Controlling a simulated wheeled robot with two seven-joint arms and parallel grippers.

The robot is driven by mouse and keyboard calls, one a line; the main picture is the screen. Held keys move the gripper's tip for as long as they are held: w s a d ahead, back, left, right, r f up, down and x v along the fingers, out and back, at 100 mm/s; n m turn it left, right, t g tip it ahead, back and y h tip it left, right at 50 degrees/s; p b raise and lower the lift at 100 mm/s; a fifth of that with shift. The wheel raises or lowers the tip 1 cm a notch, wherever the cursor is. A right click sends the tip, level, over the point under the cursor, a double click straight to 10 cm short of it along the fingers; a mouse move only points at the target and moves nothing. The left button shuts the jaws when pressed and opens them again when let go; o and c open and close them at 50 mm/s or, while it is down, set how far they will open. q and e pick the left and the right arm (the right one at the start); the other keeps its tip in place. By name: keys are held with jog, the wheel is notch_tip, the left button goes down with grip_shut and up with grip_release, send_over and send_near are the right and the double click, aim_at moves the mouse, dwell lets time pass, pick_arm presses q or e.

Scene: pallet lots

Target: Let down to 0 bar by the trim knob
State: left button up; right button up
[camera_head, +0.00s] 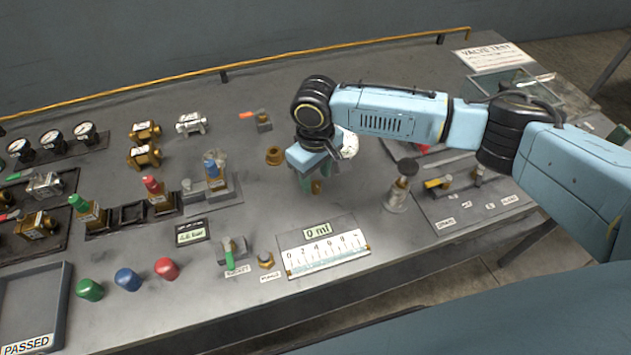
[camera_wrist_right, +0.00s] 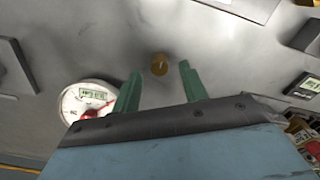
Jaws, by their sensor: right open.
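A round brass knob (camera_wrist_right: 159,64), which looks like the trim knob, stands on the grey bench in the right wrist view. My right gripper (camera_wrist_right: 159,73) is open, its two green fingers on either side of the knob in that view; I cannot tell whether they touch it. In the head view my right gripper (camera_head: 310,186) points down at the bench, largely hiding the knob. A white dial gauge with a red part (camera_wrist_right: 88,100) sits beside the fingers; its reading is too small to tell. It is mostly hidden behind my gripper in the head view (camera_head: 350,144). My left gripper is not in view.
A small display (camera_head: 192,232) seems to read 4.6 bar. A scale plate (camera_head: 324,254) showing 0 ml lies in front of my gripper. Coloured caps (camera_head: 128,279) stand at front left.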

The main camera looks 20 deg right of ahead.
aim_at(316, 188)
jog(key=shift+f, duration=1.3)
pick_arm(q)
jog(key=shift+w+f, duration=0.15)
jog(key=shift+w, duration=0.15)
